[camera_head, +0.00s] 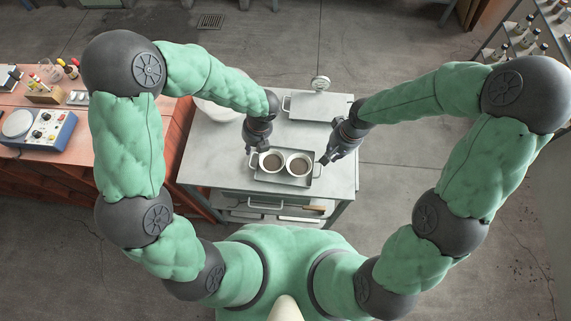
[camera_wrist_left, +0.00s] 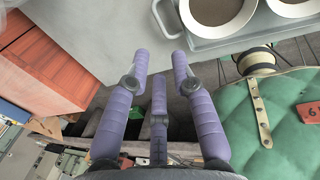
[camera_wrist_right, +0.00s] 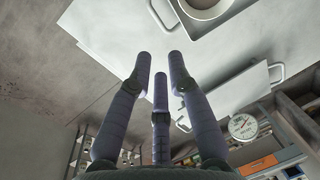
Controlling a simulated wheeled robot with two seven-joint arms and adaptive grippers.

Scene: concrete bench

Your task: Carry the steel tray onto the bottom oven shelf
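The steel tray (camera_head: 284,180) lies on the grey bench top with two pale round dishes of brown material, one dish (camera_head: 272,161) on the left and one (camera_head: 299,164) on the right. The tray has a handle at each end. My left gripper (camera_head: 252,157) is open near the left handle; in the left wrist view its spread fingers (camera_wrist_left: 160,60) point at the handle (camera_wrist_left: 165,20) with a gap. My right gripper (camera_head: 323,160) is open near the right end; the right wrist view shows its fingers (camera_wrist_right: 160,60) apart and short of the handle (camera_wrist_right: 158,14). I cannot make out the oven shelf.
A flat pale panel (camera_head: 318,107) with handles and a round dial (camera_head: 320,83) are at the back of the bench (camera_head: 215,150). Below the front edge are a shelf and a wooden-handled tool (camera_head: 314,208). A red workbench (camera_head: 60,165) stands at left.

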